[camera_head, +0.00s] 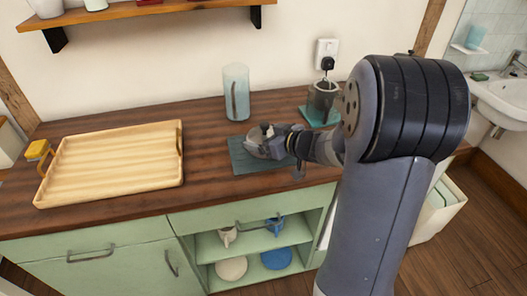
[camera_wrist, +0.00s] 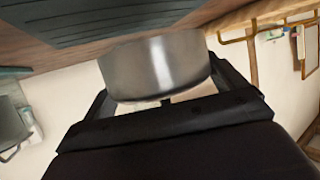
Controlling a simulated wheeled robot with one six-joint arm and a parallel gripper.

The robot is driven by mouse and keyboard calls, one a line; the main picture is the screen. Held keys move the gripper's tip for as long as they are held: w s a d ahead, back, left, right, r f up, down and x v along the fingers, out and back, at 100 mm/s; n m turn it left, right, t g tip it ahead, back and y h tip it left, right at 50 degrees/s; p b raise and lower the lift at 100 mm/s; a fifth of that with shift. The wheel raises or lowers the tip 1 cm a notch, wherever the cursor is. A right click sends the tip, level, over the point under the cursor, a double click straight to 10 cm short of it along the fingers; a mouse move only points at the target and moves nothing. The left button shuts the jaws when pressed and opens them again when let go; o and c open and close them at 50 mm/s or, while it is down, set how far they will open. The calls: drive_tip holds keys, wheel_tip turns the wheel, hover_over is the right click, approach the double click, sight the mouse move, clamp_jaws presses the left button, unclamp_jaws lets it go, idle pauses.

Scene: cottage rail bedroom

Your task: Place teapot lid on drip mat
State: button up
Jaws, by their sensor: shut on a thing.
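The teapot lid (camera_head: 258,146) is a grey, metallic round piece with a dark knob. My gripper (camera_head: 272,144) is shut on it. In the wrist view the lid (camera_wrist: 155,66) shows as a shiny short cylinder between the two dark fingers. The drip mat (camera_head: 240,163) is a dark teal rectangle on the brown counter. In the head view the lid is over the mat; I cannot tell whether they touch. The ridged mat also shows in the wrist view (camera_wrist: 75,28). My arm and gripper hide part of the mat's right side.
A pale cylinder (camera_head: 236,92) stands behind the mat. A dark jar (camera_head: 322,98) on a teal base stands to the right, near a wall socket (camera_head: 326,50). A wooden tray (camera_head: 115,165) takes up the left counter. Open counter (camera_head: 205,150) lies between tray and mat.

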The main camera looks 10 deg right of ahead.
wheel_tip(320, 180, down, 4)
drive_tip(key=shift+r+b, duration=0.1)
drive_tip(key=shift+b, duration=0.5)
drive_tip(key=shift+s+f+b, duration=0.3)
drive_tip(key=shift+f, duration=0.45)
drive_tip(key=o, duration=0.7)
drive_tip(key=shift+f, duration=0.1)
drive_tip(key=shift+r, duration=0.25)
drive_tip(key=p+v, duration=0.1)
drive_tip(key=v, duration=0.2)
drive_tip(key=r+v, duration=0.1)
drive_tip(key=v, duration=0.3)
drive_tip(key=p+v, duration=0.1)
drive_tip(key=v, duration=0.3)
drive_tip(key=shift+w+r+p, duration=0.15)
drive_tip(key=shift+w+p, duration=0.15)
drive_tip(key=shift+p, duration=0.05)
drive_tip(key=shift+s+d+r, duration=0.15)
drive_tip(key=shift+s+d, duration=0.1)
drive_tip(key=shift+s, duration=0.2)
